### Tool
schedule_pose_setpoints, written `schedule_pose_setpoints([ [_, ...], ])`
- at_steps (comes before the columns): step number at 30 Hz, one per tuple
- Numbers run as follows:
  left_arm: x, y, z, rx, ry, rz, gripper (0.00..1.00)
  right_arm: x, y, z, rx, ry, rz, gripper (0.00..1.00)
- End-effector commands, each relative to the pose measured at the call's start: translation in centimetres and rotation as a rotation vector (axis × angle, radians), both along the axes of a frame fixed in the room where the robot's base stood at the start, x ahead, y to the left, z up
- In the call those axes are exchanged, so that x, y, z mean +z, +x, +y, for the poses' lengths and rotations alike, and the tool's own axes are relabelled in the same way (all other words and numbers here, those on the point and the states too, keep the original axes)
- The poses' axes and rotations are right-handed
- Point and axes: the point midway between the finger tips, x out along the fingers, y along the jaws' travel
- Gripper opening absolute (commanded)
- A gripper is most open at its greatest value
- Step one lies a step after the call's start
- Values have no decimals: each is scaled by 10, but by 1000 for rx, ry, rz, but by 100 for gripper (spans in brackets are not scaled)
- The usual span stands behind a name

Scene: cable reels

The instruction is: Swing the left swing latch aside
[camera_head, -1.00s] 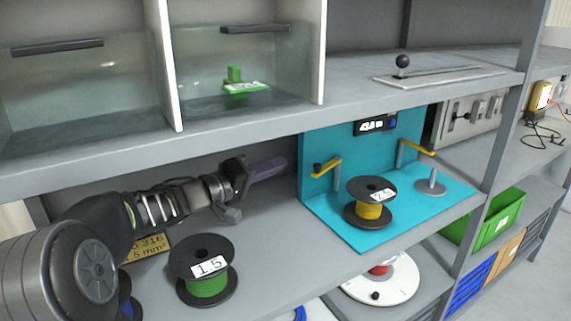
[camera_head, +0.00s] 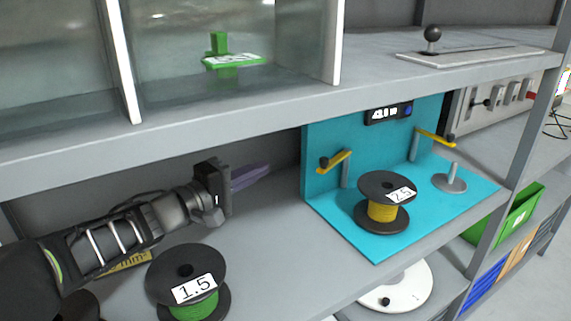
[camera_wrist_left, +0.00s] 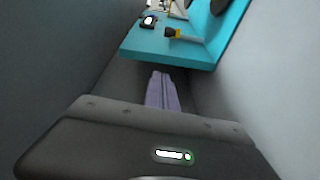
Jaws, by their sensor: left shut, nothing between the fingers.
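The left swing latch (camera_head: 335,160) is a yellow arm with a dark knob on a grey post, at the left of a cyan stand (camera_head: 317,188). In the left wrist view a yellow latch with a dark knob (camera_wrist_left: 180,33) shows ahead of the fingers. My left gripper (camera_head: 268,172) is shut and empty, to the left of the stand and apart from the latch. Its purple fingers (camera_wrist_left: 163,78) lie together in the left wrist view. A second yellow latch (camera_head: 434,137) is on the right of the stand. My right gripper is not in view.
A reel with yellow cable (camera_head: 383,212) sits on the stand, beside a grey spindle (camera_head: 450,180). A reel with green cable (camera_head: 187,275) stands on the shelf in front of my left arm. The upper shelf edge (camera_head: 230,120) runs above my arm.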

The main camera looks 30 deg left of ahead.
Motion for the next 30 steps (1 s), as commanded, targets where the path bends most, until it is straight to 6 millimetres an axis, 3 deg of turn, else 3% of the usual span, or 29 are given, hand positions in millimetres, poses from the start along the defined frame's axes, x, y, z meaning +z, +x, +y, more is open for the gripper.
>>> schedule_pose_setpoints([
  [8,-3,30,-9,-3,1,2,0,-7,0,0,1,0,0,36],
  [18,-5,96,-26,-2,-1,0,0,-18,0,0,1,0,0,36],
  [24,-6,93,-56,-1,2,-1,0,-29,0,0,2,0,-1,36],
  [30,-5,93,-65,0,1,0,0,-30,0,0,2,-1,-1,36],
])
